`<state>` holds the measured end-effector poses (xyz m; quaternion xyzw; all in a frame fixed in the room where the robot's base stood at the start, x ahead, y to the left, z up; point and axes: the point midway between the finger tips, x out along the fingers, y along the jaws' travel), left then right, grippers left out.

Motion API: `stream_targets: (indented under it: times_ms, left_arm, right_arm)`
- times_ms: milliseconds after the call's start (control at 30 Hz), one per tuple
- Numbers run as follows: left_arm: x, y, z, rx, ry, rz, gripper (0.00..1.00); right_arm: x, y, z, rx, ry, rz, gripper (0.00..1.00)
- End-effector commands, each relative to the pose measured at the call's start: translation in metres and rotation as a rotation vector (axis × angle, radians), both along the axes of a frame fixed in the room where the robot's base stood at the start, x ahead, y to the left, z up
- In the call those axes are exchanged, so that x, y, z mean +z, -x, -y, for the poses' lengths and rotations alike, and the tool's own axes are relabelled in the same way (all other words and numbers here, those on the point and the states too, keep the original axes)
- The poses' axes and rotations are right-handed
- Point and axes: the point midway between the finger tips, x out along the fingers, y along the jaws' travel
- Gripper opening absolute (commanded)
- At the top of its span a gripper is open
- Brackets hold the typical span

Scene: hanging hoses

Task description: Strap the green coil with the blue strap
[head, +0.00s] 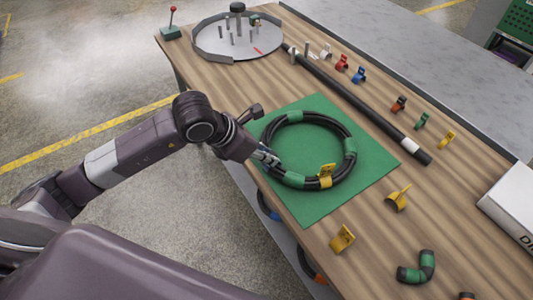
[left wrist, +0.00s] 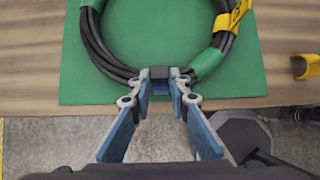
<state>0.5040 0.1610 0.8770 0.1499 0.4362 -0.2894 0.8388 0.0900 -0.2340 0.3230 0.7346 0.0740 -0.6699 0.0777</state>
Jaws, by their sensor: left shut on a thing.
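The green coil (head: 341,127) is a ring of black hose with several green bands, lying on a green mat (head: 375,162). It also shows in the left wrist view (left wrist: 96,47). A yellow strap (head: 326,176) sits on its near right side. The blue strap (head: 359,74) stands in the row beyond the mat. My left gripper (head: 269,158) is at the coil's left side. In the left wrist view its fingertips (left wrist: 160,76) close on the coil's hose; a small blue part shows between the fingers, and I cannot tell what it is. My right gripper is not in view.
Red (head: 341,63), orange (head: 398,103), green (head: 422,120) and yellow (head: 447,140) clips stand along the table. A long black bar (head: 355,102) lies between them and the mat. Loose yellow pieces (head: 398,197) and a bent green-banded hose (head: 417,270) lie nearer. A white box (head: 512,205) stands right.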

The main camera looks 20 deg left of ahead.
Motion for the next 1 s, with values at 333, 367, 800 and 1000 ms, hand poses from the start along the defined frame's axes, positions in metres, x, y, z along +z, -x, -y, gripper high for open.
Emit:
stream_targets:
  times_ms: [333, 367, 800, 1000]
  left_arm:
    - [-0.001, 0.000, 0.000, 0.000, 0.000, 0.000, 0.24]
    - [-0.001, 0.000, 0.000, 0.000, 0.000, 0.000, 0.28]
    - [0.003, 0.002, -0.002, 0.001, 0.000, 0.001, 0.37]
    - [0.029, 0.015, -0.014, 0.000, -0.004, 0.005, 0.37]
  right_arm:
    - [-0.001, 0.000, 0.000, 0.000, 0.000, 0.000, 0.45]
    - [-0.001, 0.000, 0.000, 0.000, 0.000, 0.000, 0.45]
    - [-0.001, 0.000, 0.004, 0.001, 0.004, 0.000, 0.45]
    - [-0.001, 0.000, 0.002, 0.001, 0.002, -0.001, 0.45]
